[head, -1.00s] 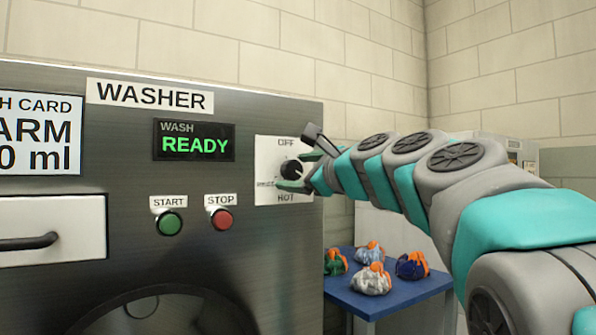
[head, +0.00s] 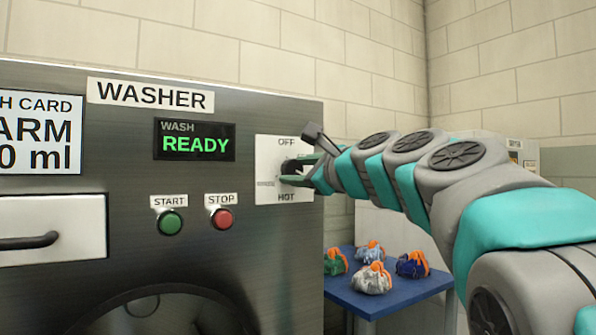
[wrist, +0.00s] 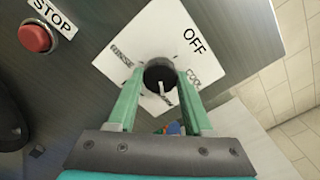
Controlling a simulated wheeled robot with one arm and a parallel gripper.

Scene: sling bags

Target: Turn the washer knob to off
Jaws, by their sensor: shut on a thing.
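The washer knob (wrist: 158,74) is a dark round dial on a white label plate (wrist: 150,30). In the head view the knob (head: 290,166) is partly hidden by my gripper (head: 298,172). My gripper is shut on the knob, with one green finger on either side of it in the wrist view. A white pointer mark shows on the knob, pointing down in the wrist view, away from the word OFF at the upper right. In the head view, OFF is at the plate's top and HOT at its bottom. Lettering between the fingers is too small to read.
The washer front (head: 270,110) has a READY display (head: 195,140), a green START button (head: 170,222) and a red STOP button (head: 222,218) left of the knob. A blue table (head: 375,303) with several small bags stands beyond the washer's right edge.

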